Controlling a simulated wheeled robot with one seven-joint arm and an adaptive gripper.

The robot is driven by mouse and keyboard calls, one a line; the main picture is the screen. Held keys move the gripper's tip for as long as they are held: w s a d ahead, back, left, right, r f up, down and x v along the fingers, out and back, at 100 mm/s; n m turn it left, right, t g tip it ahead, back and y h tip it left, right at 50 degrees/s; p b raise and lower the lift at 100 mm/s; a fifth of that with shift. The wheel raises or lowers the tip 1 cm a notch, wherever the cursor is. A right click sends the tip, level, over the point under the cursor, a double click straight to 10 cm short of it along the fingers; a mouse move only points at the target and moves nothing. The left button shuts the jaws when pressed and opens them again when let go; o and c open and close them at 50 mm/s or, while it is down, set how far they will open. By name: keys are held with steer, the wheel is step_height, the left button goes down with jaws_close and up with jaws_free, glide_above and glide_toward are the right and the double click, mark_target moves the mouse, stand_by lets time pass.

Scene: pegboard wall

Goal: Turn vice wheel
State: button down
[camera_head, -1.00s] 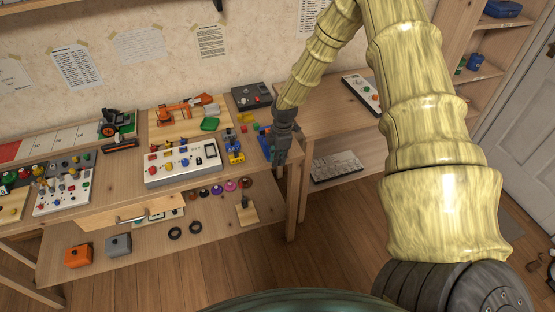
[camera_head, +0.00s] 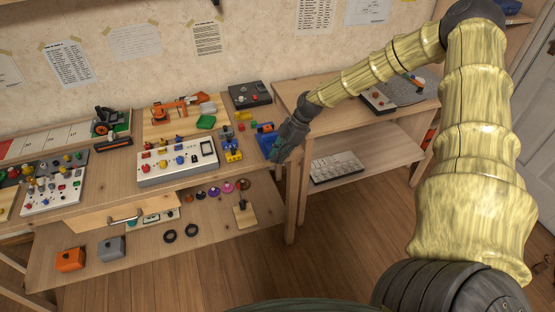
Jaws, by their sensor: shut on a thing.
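The blue vice (camera_head: 265,130) stands at the right end of the wooden workbench, in the head view. My gripper (camera_head: 277,154) is at the bench's right edge, against the vice's near right side, with its fingers pointing down and left. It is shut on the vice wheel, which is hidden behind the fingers. The rest of the vice is partly covered by my gripper.
A white control box (camera_head: 178,162) and a small blue and yellow item (camera_head: 232,150) lie left of the vice. A black box (camera_head: 250,94) stands behind. A lower side table (camera_head: 345,125) is at right. Floor is clear in front.

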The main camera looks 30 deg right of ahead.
steer(key=shift+d+f+t+y+b, duration=0.2)
steer(key=shift+y+b, duration=0.6)
steer(key=shift+b, duration=1)
steer(key=shift+d+f+t+y+b, duration=0.2)
steer(key=shift+y+b, duration=0.6)
steer(key=shift+b, duration=1)
steer(key=t+y+b, duration=0.1)
steer(key=y+b, duration=0.3)
steer(key=b, duration=0.7)
steer(key=shift+d+b, duration=0.2)
steer(key=shift+b, duration=0.2)
steer(key=y+b, duration=0.1)
steer(key=b, duration=0.2)
steer(key=shift+d+f, duration=0.1)
steer(key=y+b, duration=0.1)
steer(key=b, duration=0.2)
steer(key=shift+t, duration=0.3)
steer(key=shift+r+y+b, duration=0.3)
steer(key=shift+b, duration=0.5)
steer(key=c, duration=1.7)
jaws_free()
steer(key=shift+s, duration=0.1)
steer(key=shift+d, duration=0.1)
